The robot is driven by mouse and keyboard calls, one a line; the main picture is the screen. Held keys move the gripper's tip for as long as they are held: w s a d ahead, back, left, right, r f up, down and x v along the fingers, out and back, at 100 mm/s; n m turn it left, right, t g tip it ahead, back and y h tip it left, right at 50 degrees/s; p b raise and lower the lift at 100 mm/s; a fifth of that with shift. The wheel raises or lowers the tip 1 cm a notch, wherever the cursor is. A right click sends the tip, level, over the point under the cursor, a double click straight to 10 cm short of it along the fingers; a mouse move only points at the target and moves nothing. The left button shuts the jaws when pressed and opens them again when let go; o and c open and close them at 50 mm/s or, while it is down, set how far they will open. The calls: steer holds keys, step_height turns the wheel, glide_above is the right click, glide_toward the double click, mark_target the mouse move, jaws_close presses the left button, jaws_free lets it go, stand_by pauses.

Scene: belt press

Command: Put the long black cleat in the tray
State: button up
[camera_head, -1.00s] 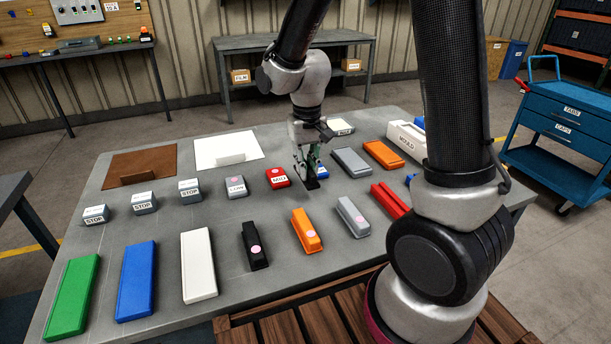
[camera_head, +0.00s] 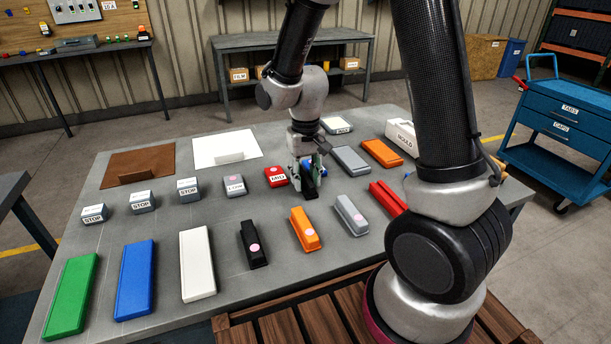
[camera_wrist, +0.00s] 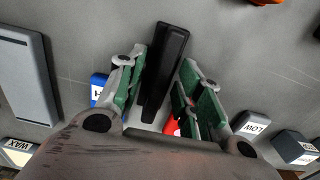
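A long black bar, which looks like the long black cleat (camera_wrist: 165,65), lies between the two green-padded fingers in the wrist view. Gaps show between it and the pads. My gripper (camera_wrist: 163,88) is open around it. In the head view my gripper (camera_head: 307,180) is low over the table beside the red block, and the black bar (camera_head: 310,191) is mostly hidden by the fingers. Another black bar (camera_head: 253,243) with a pink dot lies nearer the front. I cannot tell which thing is the tray.
A red labelled block (camera_head: 276,177) and a grey "LOW" block (camera_head: 234,186) stand left of my gripper. Orange (camera_head: 304,229) and grey (camera_head: 351,215) bars lie in front, a grey slab (camera_head: 350,159) behind right. Red rails (camera_head: 387,197) and a white "MOULD" box (camera_head: 402,137) are further right.

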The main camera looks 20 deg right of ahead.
step_height(320, 180, up, 12)
steer(key=s+d+r+t, duration=0.2)
steer(key=s+d+r, duration=0.3)
steer(key=s, duration=0.4)
steer(key=s+d+r+t, duration=0.2)
steer(key=s+d+r, duration=0.3)
steer(key=s, duration=0.4)
steer(key=shift+s+d, duration=0.25)
steer(key=shift+d, duration=0.45)
steer(key=shift+o, duration=0.5)
steer(key=shift+s+d, duration=0.15)
steer(key=shift+s, duration=0.3)
steer(key=n+g, duration=0.1)
steer(key=g, duration=0.4)
glide_above(306, 174)
steer(key=s, duration=0.3)
steer(key=f, duration=1.5)
steer(key=shift+d, duration=0.4)
steer(key=shift+w+a+r+t, duration=0.1)
steer(key=shift+w+a+t, duration=0.1)
steer(key=shift+w, duration=0.45)
steer(key=shift+w+a+r+t, duration=0.1)
steer(key=shift+w+a+t, duration=0.1)
steer(key=shift+w, duration=0.4)
steer(key=shift+w+m, duration=0.2)
steer(key=shift+m, duration=0.2)
step_height(306, 174, down, 8)
steer(key=shift+s+a+r, duration=0.15)
